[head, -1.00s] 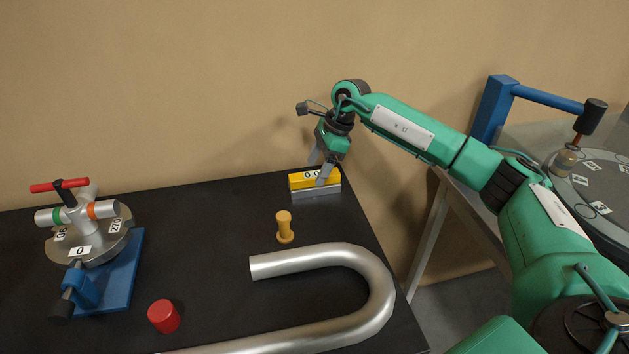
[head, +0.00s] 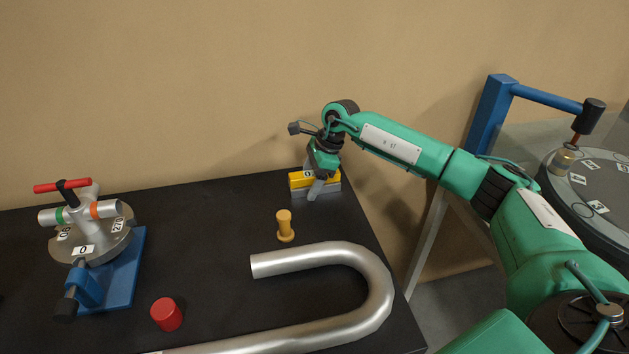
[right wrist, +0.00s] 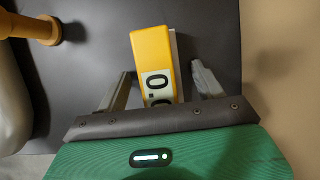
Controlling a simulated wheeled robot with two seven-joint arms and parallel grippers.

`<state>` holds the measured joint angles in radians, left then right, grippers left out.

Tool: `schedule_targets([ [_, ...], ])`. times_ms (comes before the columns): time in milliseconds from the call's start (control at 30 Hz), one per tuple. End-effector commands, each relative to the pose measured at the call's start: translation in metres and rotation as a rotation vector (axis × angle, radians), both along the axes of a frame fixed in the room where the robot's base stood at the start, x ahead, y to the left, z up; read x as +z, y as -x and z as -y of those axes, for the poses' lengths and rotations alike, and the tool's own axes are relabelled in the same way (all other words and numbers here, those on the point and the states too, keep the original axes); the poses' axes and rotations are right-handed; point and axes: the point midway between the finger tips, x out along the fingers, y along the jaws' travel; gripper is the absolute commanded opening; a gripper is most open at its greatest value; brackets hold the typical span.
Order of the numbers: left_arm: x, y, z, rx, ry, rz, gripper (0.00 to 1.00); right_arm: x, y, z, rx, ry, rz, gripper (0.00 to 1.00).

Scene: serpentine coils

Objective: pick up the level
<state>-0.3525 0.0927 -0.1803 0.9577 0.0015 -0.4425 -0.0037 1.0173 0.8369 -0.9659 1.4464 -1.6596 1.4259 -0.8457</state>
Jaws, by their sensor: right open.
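My left gripper is not in view.
A tan peg (head: 285,226) stands just in front of the level. A bent steel pipe (head: 375,290) lies at the front right. A red cylinder (head: 166,314) and a blue-based valve fixture (head: 122,275) are at left. The wall (head: 180,90) is close behind.

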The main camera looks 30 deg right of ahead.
Motion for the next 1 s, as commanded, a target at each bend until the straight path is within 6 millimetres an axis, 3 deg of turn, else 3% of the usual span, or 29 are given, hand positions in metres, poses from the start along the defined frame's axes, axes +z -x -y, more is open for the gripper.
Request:
schedule_targets([
  [133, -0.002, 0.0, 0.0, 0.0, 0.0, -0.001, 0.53, -0.002, 0.0, 0.0, 0.0, 0.0, 0.0, 0.65],
  [300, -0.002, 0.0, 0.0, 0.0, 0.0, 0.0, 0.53, -0.001, 0.0, 0.0, 0.0, 0.0, 0.0, 0.32],
  [400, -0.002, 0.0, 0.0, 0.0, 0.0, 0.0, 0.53, -0.001, 0.0, 0.0, 0.0, 0.0, 0.0, 0.17],
  [800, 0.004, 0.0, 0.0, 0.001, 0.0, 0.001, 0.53, 0.005, 0.0, 0.0, 0.0, -0.001, 0.001, 0.17],
  [1000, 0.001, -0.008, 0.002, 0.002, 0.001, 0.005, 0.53, 0.04, -0.001, 0.0, 0.0, -0.001, 0.007, 0.17],
])
